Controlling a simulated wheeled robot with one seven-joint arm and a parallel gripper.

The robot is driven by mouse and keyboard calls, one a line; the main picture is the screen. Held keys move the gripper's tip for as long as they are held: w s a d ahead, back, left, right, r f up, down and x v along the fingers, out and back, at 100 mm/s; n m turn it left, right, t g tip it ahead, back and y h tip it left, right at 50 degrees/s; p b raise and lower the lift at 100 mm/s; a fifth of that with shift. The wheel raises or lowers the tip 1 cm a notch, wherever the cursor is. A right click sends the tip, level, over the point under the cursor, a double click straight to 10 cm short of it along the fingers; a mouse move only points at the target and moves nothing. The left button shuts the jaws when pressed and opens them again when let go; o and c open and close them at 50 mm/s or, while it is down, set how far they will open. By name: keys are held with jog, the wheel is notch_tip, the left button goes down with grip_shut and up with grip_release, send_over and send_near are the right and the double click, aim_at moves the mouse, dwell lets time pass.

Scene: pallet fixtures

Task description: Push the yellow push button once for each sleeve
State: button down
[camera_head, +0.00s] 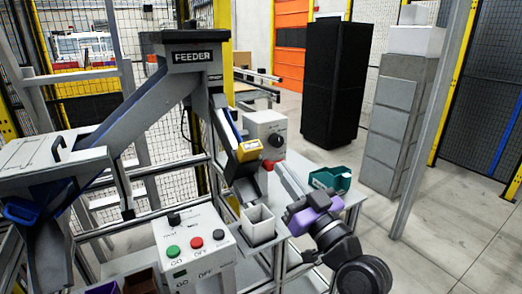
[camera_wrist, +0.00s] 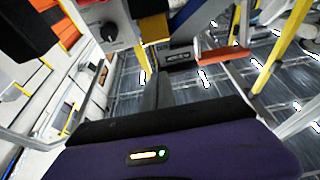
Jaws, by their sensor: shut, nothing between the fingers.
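A yellow block (camera_head: 249,151), which appears to be the yellow push button, sits at the lower end of the feeder chute, beside a grey box with a dial. In the wrist view a yellow block (camera_wrist: 152,29) shows beyond the fingers. A small red part (camera_head: 268,165) lies between the yellow block and my gripper (camera_head: 279,168). My gripper is shut and empty, its thin fingers pointing up-left at this area; I cannot tell whether they touch anything. The fingers also show in the wrist view (camera_wrist: 159,76). An open white square holder (camera_head: 258,222) stands below; I cannot identify any sleeves with certainty.
The feeder (camera_head: 193,55) and its sloped chute fill the left. A grey dial box (camera_head: 265,125) is behind, and a teal bin (camera_head: 343,184) is at the right. Floor is free at right.

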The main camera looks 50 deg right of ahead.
jog(key=shift+s+a+r, duration=0.2)
jog(key=shift+s+r, duration=0.2)
jog(key=shift+r, duration=0.15)
notch_tip(320, 180, up, 4)
jog(key=p, duration=0.4)
send_over(260, 150)
jog(key=s+a, duration=0.3)
jog(key=s, duration=0.1)
jog(key=f, duration=0.2)
jog(key=w, duration=0.1)
jog(key=shift+w+d+f+b, duration=0.1)
jog(key=shift+d+f+b, duration=0.15)
jog(key=shift+f+b, duration=0.15)
jog(key=shift+w+d+f, duration=0.15)
jog(key=shift+w+f, duration=0.25)
jog(key=shift+f, duration=0.2)
